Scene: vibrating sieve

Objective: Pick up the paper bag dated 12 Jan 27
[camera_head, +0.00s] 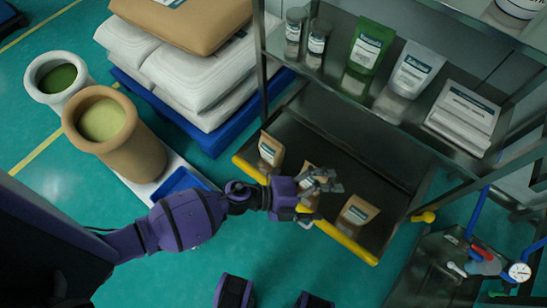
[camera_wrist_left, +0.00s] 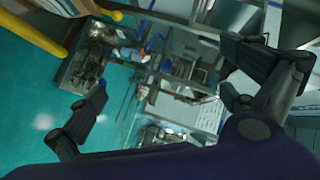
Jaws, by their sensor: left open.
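Three small brown paper bags with labels stand in a dark lower tray (camera_head: 385,165) with a yellow front edge. The left bag (camera_head: 270,149) and right bag (camera_head: 357,212) show clearly in the head view. The middle bag (camera_head: 309,171) is partly hidden by my left gripper (camera_head: 326,187). The label dates are too small to read, so I cannot tell which bag is dated 12 Jan 27. My left gripper is open and over the tray's front part, by the middle bag. In the left wrist view its fingers (camera_wrist_left: 165,88) are spread with nothing between them.
The shelf above holds jars (camera_head: 317,43), a green pouch (camera_head: 367,46), a white pouch (camera_head: 416,72) and a white stack (camera_head: 465,115). Sacks (camera_head: 195,75) lie on a blue pallet at left, near two tubs (camera_head: 115,135). Metal equipment with blue pipe (camera_head: 478,215) stands right.

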